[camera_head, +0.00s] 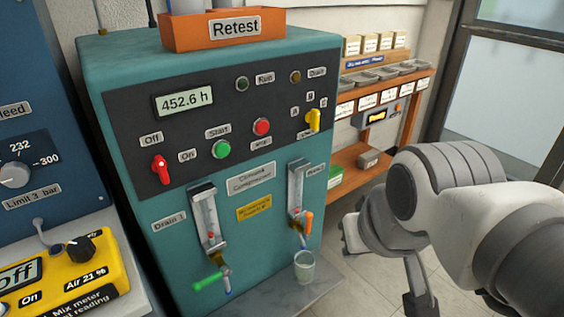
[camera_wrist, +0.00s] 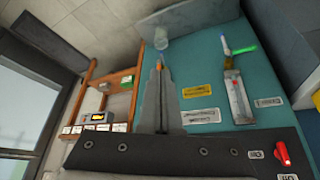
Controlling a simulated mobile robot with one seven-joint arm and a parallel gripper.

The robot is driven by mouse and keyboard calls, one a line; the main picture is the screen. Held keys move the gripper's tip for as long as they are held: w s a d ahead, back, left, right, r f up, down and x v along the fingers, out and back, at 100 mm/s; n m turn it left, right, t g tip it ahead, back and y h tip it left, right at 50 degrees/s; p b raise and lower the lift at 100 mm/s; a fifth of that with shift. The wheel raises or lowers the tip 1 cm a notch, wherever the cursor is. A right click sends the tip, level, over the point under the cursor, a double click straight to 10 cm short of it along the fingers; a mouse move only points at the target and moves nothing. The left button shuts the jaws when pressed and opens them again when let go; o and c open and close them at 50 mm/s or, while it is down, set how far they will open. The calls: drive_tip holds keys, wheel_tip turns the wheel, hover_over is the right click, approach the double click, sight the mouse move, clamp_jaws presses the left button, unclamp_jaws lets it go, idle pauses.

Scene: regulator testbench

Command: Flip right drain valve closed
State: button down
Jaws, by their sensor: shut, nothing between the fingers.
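The right drain valve has an orange handle (camera_head: 309,222) at the foot of the right gauge (camera_head: 296,188) on the teal machine. The handle stands roughly upright, slightly tilted, with a blue outlet below it. In the wrist view, which looks upside down, a bit of the orange handle (camera_wrist: 161,63) shows just beyond the fingertips. My gripper (camera_wrist: 160,76) is shut and empty, pointing toward this valve. I cannot tell whether it touches the handle. In the head view my arm is to the right of the machine. The gripper hides most of the right gauge in the wrist view.
The left drain valve has a green handle (camera_head: 209,283) lying nearly level. A clear cup (camera_head: 304,268) stands below the right valve on a grey ledge (camera_head: 262,300). An orange shelf (camera_head: 350,140) stands behind on the right. A yellow meter (camera_head: 70,275) is at lower left.

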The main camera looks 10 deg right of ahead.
drive_tip(key=w+a+n+g+h+p, duration=0.1)
drive_tip(key=w+n+g+h+p, duration=0.25)
drive_tip(key=w, duration=0.75)
drive_tip(key=w+a+f+n+p, duration=0.4)
drive_tip(key=w+a+f+p, duration=0.2)
drive_tip(key=w+a+f, duration=0.1)
wheel_tip(320, 180, down, 2)
drive_tip(key=shift+w+a+f+n+t, duration=0.1)
drive_tip(key=shift+w+a+n+t, duration=0.25)
drive_tip(key=shift+w, duration=0.15)
drive_tip(key=shift+f, duration=0.15)
drive_tip(key=b, duration=0.4)
hover_over(305, 231)
drive_tip(key=s+a, duration=0.2)
wheel_tip(305, 231, down, 9)
drive_tip(key=shift+w+d, duration=0.2)
